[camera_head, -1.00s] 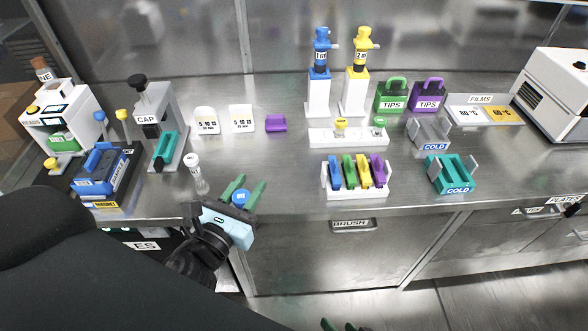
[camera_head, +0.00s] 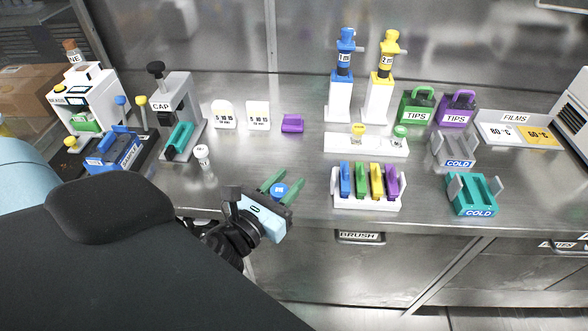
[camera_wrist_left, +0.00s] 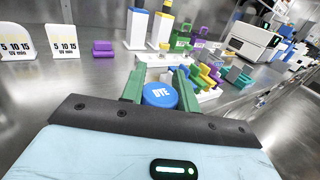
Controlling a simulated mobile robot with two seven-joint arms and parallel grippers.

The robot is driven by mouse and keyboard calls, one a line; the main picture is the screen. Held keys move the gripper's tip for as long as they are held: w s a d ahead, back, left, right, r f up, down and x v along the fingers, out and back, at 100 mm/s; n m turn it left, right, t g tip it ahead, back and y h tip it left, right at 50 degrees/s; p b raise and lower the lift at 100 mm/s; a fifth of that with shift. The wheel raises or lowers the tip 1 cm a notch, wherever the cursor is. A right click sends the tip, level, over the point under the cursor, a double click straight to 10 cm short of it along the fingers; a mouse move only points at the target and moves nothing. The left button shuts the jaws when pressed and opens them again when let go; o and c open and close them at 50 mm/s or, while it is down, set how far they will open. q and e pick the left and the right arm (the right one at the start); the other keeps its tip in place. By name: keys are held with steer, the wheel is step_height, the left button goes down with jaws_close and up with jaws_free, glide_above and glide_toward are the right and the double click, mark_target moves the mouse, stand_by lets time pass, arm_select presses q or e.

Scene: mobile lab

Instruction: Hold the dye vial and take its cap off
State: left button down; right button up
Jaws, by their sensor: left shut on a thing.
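The dye vial shows only its round blue cap (camera_head: 279,190), which is still on top. It also shows in the left wrist view (camera_wrist_left: 160,95), marked DYE. My left gripper (camera_head: 281,184) has green fingers and is shut on the vial, one finger on each side of it. The vial's body is hidden below the cap and between the fingers. The gripper is over the front part of the steel bench (camera_head: 322,207). My right gripper is in neither current view.
A small clear vial with a white cap (camera_head: 202,151) stands left of my left gripper. A capping press (camera_head: 185,110) is behind it. A white rack (camera_head: 366,202) with colored pieces is to the right. Bare bench lies between, with a purple block (camera_head: 292,123) farther back.

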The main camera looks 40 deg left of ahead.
arm_select(q)
steer(key=w+a, duration=0.2)
steer(key=w, duration=0.2)
steer(key=w+a+f, duration=0.1)
steer(key=w+a, duration=0.2)
steer(key=w, duration=0.1)
steer(key=w+a, duration=0.3)
steer(key=w, duration=0.2)
steer(key=shift+w+f, duration=0.1)
steer(key=shift+f, duration=0.1)
steer(key=f, duration=0.3)
steer(key=shift+w+a+f+b, duration=0.1)
steer(key=shift+w+f+b, duration=0.2)
steer(key=shift+b, duration=0.1)
steer(key=shift+f, duration=0.2)
steer(key=c, duration=1.1)
jaws_free()
steer(key=shift+o, duration=0.2)
steer(key=shift+r, duration=0.1)
